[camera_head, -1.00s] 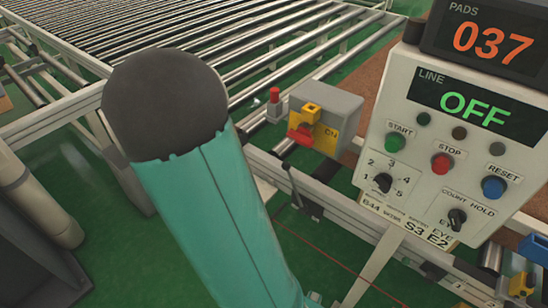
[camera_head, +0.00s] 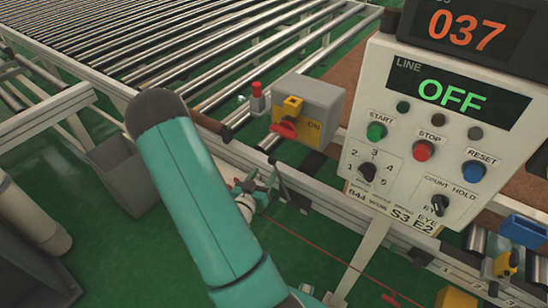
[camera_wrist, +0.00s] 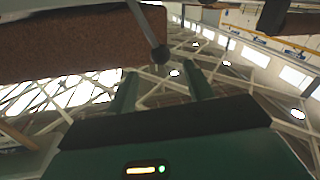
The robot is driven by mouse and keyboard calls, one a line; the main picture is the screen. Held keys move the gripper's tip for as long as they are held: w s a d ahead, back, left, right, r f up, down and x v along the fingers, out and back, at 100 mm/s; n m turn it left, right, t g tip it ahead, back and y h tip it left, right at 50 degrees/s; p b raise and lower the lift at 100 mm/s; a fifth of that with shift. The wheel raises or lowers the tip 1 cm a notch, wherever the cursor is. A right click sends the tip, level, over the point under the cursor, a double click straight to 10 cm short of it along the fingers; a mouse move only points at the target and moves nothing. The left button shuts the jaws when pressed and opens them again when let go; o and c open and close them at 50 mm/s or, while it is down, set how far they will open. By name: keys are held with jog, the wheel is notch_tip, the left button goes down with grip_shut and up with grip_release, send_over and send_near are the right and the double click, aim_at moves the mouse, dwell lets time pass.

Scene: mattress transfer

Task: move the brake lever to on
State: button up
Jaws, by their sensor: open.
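A thin lever (camera_wrist: 143,25) with a dark round knob (camera_wrist: 160,53) shows in the wrist view, hanging in from the top. I take it to be the brake lever. My gripper (camera_wrist: 160,74) is open, and its two green fingers stand apart on either side of the knob's line. The knob appears near or just past the fingertips; I cannot tell its depth. In the head view my gripper (camera_head: 252,188) is low beside the conveyor rail, partly hidden by my teal arm, next to a dark thin lever (camera_head: 273,177). No brake label is readable.
A control panel (camera_head: 405,185) stands right, its display reading OFF. A grey box with a yellow plate and red rotary switch (camera_head: 285,128) sits on the rail, beside a red button (camera_head: 257,90). Conveyor rollers (camera_head: 220,50) lie behind. Green floor (camera_head: 300,245) is open in front.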

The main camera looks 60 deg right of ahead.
aim_at(274, 157)
jog(key=d, duration=0.9)
jog(key=shift+w+d, duration=0.2)
grip_shut()
